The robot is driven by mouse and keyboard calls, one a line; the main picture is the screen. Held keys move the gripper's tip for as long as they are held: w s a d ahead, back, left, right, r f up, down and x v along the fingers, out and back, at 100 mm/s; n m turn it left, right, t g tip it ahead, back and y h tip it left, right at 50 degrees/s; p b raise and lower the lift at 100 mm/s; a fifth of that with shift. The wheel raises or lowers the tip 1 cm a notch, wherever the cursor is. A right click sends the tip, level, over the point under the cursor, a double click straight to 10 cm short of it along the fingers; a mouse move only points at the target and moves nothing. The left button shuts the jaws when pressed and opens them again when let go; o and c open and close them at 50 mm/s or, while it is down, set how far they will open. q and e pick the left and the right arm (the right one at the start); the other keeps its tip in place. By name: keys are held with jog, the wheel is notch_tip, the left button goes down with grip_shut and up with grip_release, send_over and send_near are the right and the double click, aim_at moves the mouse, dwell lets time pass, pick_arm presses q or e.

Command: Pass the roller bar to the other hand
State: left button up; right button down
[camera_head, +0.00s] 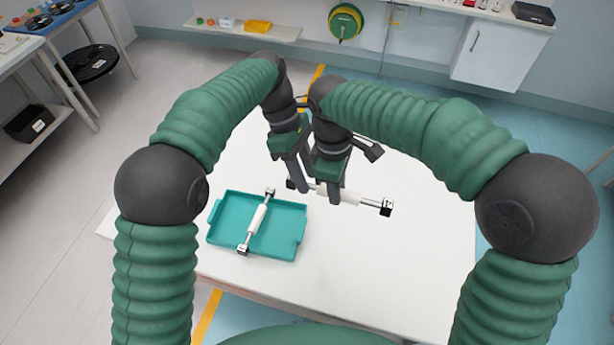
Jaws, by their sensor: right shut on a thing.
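A roller bar (352,196) with a white middle, thin metal ends and black end blocks is held above the white table. My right gripper (335,194) is shut on its white middle. My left gripper (304,184) is close beside the right one, near the bar's left end. Its fingers overlap the bar's end in the picture, and I cannot tell whether they touch it or how far they are apart.
The white table (420,255) is clear to the right of the tray. A side bench (15,42) with a black reel (92,62) below it stands at far left. A wall shelf (240,31) and a white cabinet (500,55) are at the back.

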pick_arm(q)
jog(key=shift+x, duration=0.85)
jog(key=c, duration=0.8)
grip_shut()
jog(key=shift+w, duration=0.1)
pick_arm(e)
jog(key=shift+s+a, duration=0.15)
jog(key=shift+a, duration=0.05)
jog(key=c, duration=1.1)
grip_release()
jog(key=shift+d, duration=0.1)
jog(key=shift+o, duration=0.2)
